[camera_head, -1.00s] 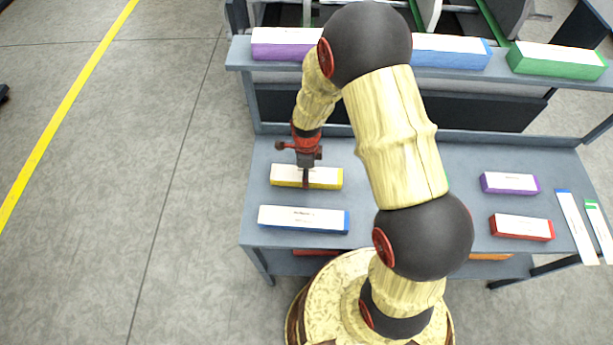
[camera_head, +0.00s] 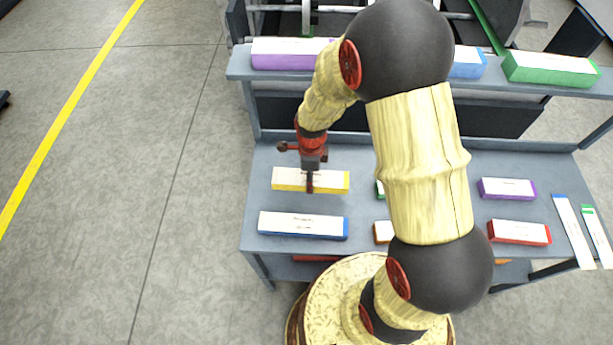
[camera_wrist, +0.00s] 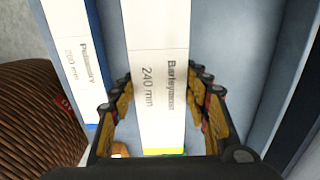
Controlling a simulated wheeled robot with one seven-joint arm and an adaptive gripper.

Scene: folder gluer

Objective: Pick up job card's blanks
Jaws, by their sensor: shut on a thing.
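A white-topped block of blanks with yellow sides (camera_head: 285,181) is in my gripper (camera_head: 310,188) over the left part of the bench. In the wrist view the block (camera_wrist: 158,60) reads "240 mm", and my fingers (camera_wrist: 160,118) close on its two long sides. It looks slightly raised, but the gap beneath is hard to see. A white block with blue sides (camera_head: 303,225) lies in front of it, and shows beside it in the wrist view (camera_wrist: 72,45). I cannot make out a job card for certain.
Purple (camera_head: 507,188) and red (camera_head: 519,232) blocks lie at the bench's right, beside white strips with blue (camera_head: 573,230) and green (camera_head: 597,235) ends. Green and orange blocks are mostly hidden by my arm. The shelf behind holds purple (camera_head: 288,58), blue (camera_head: 467,63) and green (camera_head: 550,70) blocks.

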